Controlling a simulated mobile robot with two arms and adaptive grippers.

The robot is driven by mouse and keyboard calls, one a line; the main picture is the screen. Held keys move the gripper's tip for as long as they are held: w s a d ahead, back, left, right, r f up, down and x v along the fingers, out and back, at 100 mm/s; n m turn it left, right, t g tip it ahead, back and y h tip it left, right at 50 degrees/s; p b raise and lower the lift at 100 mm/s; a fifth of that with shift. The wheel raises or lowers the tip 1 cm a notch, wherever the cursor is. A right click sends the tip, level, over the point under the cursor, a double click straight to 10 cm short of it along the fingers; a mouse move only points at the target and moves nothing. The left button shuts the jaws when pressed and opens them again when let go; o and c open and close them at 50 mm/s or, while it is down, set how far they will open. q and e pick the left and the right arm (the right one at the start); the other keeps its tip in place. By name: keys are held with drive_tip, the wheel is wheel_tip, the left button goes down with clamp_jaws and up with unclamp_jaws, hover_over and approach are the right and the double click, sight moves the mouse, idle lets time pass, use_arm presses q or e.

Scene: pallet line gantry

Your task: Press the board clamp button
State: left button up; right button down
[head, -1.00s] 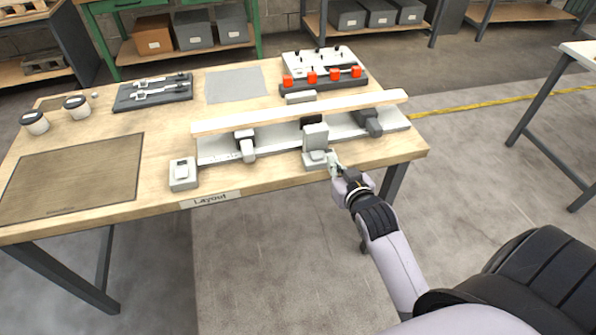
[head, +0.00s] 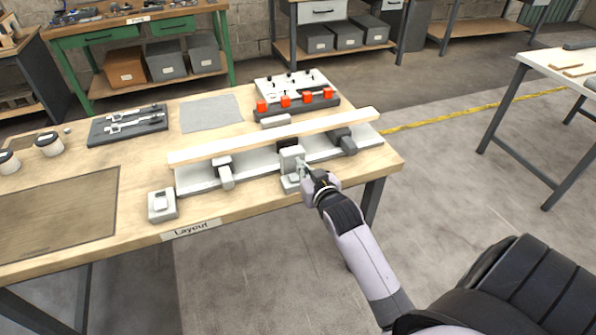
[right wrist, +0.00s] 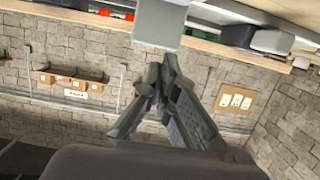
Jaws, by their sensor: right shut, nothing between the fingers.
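A white-grey fixture (head: 195,181) holds a long pale wooden board (head: 225,147) on the wooden table. Dark clamps with grey arms, such as the left one (head: 225,177), sit along it. A light grey block (head: 291,157) stands at the middle front of the fixture, on a small grey base (head: 290,184). My right gripper (head: 304,167) is shut and empty, its tips just right of this block. Whether they touch it I cannot tell. In the right wrist view a pale grey block (right wrist: 160,22) lies just beyond the fingertips (right wrist: 158,74). My left gripper is out of view.
A rack with red blocks (head: 286,102) and a white panel (head: 290,84) stand behind the fixture. A dark tool tray (head: 128,127), grey sheet (head: 211,113) and brown mat (head: 55,213) lie to the left. The floor right of the table is clear.

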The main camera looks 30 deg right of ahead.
sight(295, 178)
drive_tip(key=x, duration=0.3)
drive_tip(key=shift+w, duration=0.3)
wheel_tip(295, 178, down, 3)
drive_tip(key=shift+w+d+r, duration=0.1)
drive_tip(key=shift+r, duration=0.1)
drive_tip(key=shift+f, duration=0.8)
